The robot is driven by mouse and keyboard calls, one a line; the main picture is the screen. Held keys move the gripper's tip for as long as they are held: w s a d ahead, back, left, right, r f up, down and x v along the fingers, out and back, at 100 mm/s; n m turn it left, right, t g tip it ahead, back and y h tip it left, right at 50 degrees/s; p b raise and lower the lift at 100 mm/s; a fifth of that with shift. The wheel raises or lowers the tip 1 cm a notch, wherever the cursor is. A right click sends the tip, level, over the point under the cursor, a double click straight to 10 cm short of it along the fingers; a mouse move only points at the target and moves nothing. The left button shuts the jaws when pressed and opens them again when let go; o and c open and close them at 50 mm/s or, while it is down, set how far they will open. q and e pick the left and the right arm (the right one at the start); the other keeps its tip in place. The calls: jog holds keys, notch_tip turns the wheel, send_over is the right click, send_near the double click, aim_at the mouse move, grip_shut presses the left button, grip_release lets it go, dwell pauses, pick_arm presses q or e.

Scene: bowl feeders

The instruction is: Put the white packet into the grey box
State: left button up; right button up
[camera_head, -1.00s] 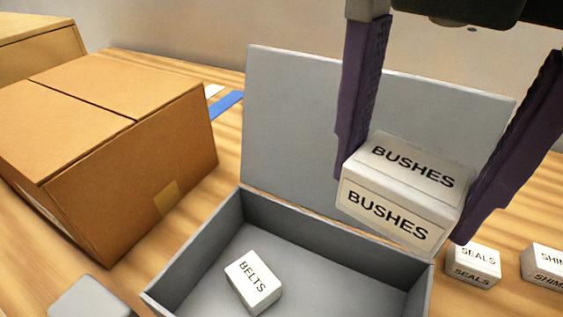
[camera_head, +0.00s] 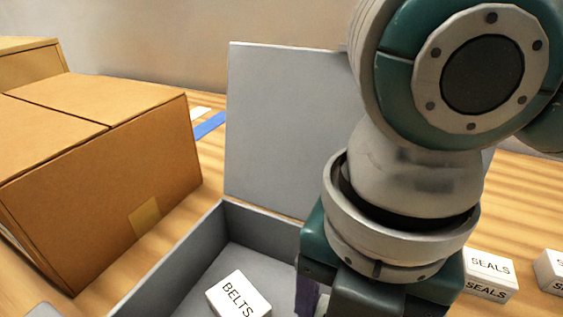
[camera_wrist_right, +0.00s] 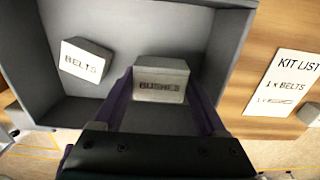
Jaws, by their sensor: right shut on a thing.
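The white packet marked BUSHES (camera_wrist_right: 161,80) is between the purple fingers of my right gripper (camera_wrist_right: 160,85), which is shut on it. In the right wrist view it is over the floor of the open grey box (camera_wrist_right: 22,75); whether it touches the floor I cannot tell. In the head view my right arm hides the packet and much of the box (camera_head: 165,262), and one purple finger (camera_head: 307,297) shows. A white packet marked BELTS (camera_head: 238,296) lies in the box, left of the gripper; it also shows in the right wrist view (camera_wrist_right: 83,60). My left gripper is not in view.
The box's raised lid (camera_head: 275,125) stands behind it. A large cardboard carton (camera_head: 100,180) is to the left. White packets marked SEALS (camera_head: 490,272) and another (camera_head: 550,270) stand at the right. A kit list (camera_wrist_right: 283,85) lies beside the box.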

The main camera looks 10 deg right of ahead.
jog(key=shift+f+b, duration=0.5)
jog(key=shift+f, duration=1.5)
jog(key=shift+f, duration=0.1)
jog(key=o, duration=1.5)
jog(key=shift+c, duration=0.2)
notch_tip(320, 180, up, 12)
jog(key=p, duration=0.3)
jog(key=shift+f, duration=0.25)
jog(key=shift+r, duration=0.4)
